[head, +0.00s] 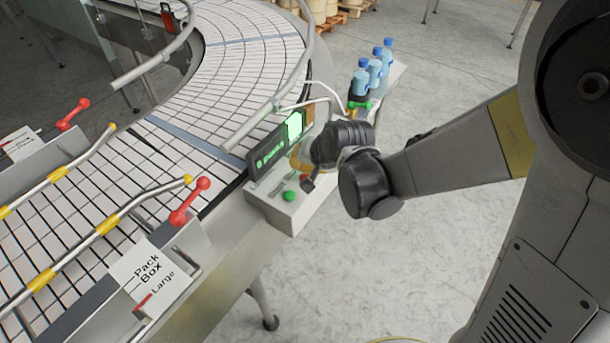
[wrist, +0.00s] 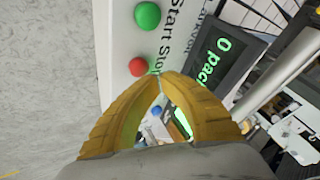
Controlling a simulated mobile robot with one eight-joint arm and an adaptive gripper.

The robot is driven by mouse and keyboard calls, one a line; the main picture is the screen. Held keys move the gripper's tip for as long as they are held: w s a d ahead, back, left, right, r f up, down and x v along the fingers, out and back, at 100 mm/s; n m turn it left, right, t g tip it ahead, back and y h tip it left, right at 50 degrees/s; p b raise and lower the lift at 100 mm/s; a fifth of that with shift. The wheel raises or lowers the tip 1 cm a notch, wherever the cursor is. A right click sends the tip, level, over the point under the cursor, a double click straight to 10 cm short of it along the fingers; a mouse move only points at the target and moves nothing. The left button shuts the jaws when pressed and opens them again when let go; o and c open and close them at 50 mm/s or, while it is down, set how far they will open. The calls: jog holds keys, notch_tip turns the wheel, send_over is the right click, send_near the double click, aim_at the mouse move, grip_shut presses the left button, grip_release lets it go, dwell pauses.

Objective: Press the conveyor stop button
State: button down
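The conveyor control box (head: 296,213) is white and stands at the conveyor's side. Its green button (head: 289,196) shows clear in the head view and at the top of the wrist view (wrist: 147,15). My gripper's yellow fingers (wrist: 160,79) meet at the tips, with nothing held. I cannot tell whether they touch the panel. A blue button (wrist: 156,110) shows between the fingers.
A lit display (head: 268,146) with green text stands behind the buttons. The white conveyor (head: 205,110) curves past on the left. Blue bottles (head: 375,68) stand on a ledge behind my arm. Red-handled levers (head: 190,202) and yellow-banded rails lie to the left. Floor to the right is open.

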aim_at(302, 174)
jog(key=shift+f, duration=0.1)
dwell(0.3)
jog(key=shift+f+b, duration=0.35)
jog(key=shift+b, duration=0.2)
jog(key=shift+f+b, duration=0.5)
jog(key=shift+b, duration=0.05)
dwell(0.5)
jog(key=shift+r, duration=0.1)
jog(key=shift+r+p, duration=0.7)
jog(key=shift+r, duration=0.15)
jog(key=shift+r+p, duration=1.9)
jog(key=shift+r, duration=0.65)
jog(key=shift+f, duration=0.1)
